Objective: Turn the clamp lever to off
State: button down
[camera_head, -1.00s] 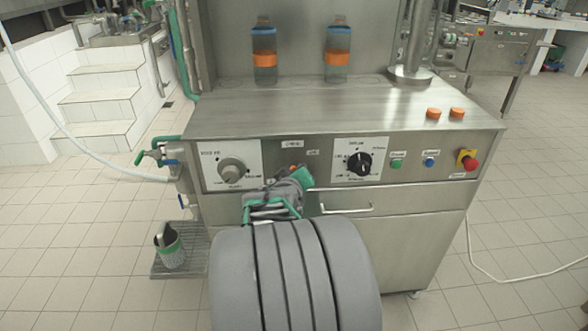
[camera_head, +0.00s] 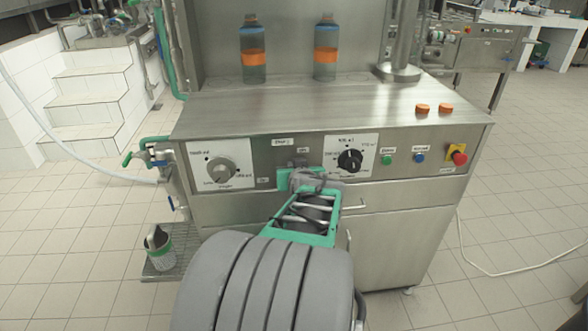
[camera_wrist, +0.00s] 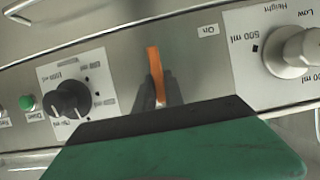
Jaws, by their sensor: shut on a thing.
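The clamp lever shows in the wrist view as a narrow orange bar (camera_wrist: 154,66), nearly upright in the picture with a slight tilt. My gripper (camera_wrist: 160,96) is shut on its lower end there, with the dark fingertips on either side. An "On" label (camera_wrist: 208,31) is on the panel to the upper right of the lever in that view. In the head view my gripper (camera_head: 298,180) is at the front panel between the two dials, and it hides the lever.
A grey dial (camera_head: 221,171) is left of my gripper, and a black dial (camera_head: 350,160) is right of it. Green and blue buttons and a red emergency stop (camera_head: 457,155) sit farther right. Two bottles with orange bands (camera_head: 252,58) stand on the machine top. A drawer handle is below right.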

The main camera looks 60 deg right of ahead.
dwell(0.4)
jog(key=c, duration=1.4)
grip_release()
jog(key=shift+c, duration=0.2)
jog(key=v, duration=0.7)
jog(key=shift+s+a+p, duration=0.25)
jog(key=shift+p, duration=0.2)
jog(key=shift+r, duration=0.15)
